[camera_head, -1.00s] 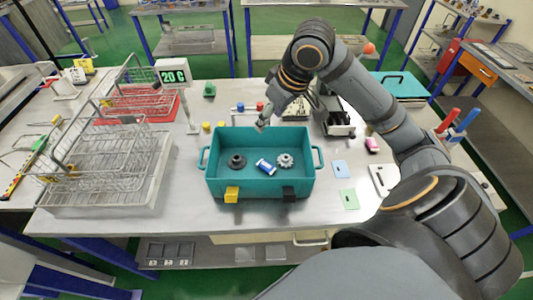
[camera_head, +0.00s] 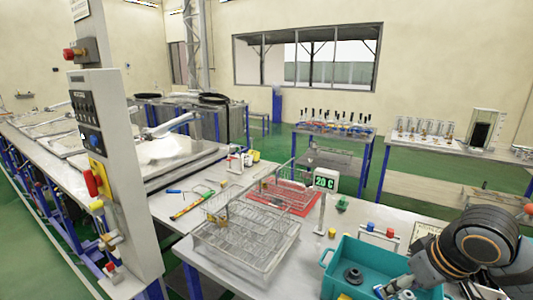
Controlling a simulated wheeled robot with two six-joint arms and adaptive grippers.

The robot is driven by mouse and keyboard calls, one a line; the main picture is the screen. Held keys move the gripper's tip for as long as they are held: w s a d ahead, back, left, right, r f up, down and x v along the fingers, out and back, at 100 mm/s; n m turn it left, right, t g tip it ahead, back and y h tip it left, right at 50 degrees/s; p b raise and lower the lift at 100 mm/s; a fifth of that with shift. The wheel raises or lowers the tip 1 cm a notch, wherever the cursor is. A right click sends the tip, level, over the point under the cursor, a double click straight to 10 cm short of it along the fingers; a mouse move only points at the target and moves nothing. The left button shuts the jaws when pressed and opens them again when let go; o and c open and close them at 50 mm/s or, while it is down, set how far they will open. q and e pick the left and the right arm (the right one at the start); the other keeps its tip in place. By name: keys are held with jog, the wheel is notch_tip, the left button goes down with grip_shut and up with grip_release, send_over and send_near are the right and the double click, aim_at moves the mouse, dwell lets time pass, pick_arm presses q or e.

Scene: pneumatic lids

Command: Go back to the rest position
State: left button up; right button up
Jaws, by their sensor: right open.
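My right arm comes in at the lower right of the head view, bent over the teal bin (camera_head: 341,252). My right gripper (camera_head: 390,287) is small and partly lost at the bottom edge, low by the bin's right part; its fingers are open and I see nothing held in them. In the bin lies a dark ring-shaped part (camera_head: 353,275). A pale gear (camera_head: 406,295) shows at the bottom edge of the picture. My left gripper is not in view.
Left of the bin stand a wire basket (camera_head: 245,245) and a red tray (camera_head: 292,198), with a 20 C display (camera_head: 325,180) beside it. A grey control post (camera_head: 112,160) rises at the left. Green floor lies open behind the tables.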

jog(key=a+f, duration=0.4)
jog(key=f, duration=0.7)
jog(key=s+f+m+h, duration=0.2)
jog(key=s+f, duration=1.1)
jog(key=f, duration=0.1)
jog(key=s+d+f+g, duration=0.1)
jog(key=s+f, duration=0.1)
jog(key=f, duration=1.2)
jog(key=s+d+f+g, duration=0.1)
jog(key=d+f, duration=0.1)
jog(key=f, duration=1.2)
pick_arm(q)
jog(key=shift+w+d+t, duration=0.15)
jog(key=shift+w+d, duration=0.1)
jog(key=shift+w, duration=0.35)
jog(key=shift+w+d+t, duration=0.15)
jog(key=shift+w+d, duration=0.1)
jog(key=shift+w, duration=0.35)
pick_arm(e)
jog(key=s+f+g, duration=0.1)
jog(key=s+f, duration=1.3)
jog(key=s, duration=0.3)
jog(key=shift+s+d+m, duration=0.25)
jog(key=shift+s+m, duration=0.05)
jog(key=shift+s, duration=0.05)
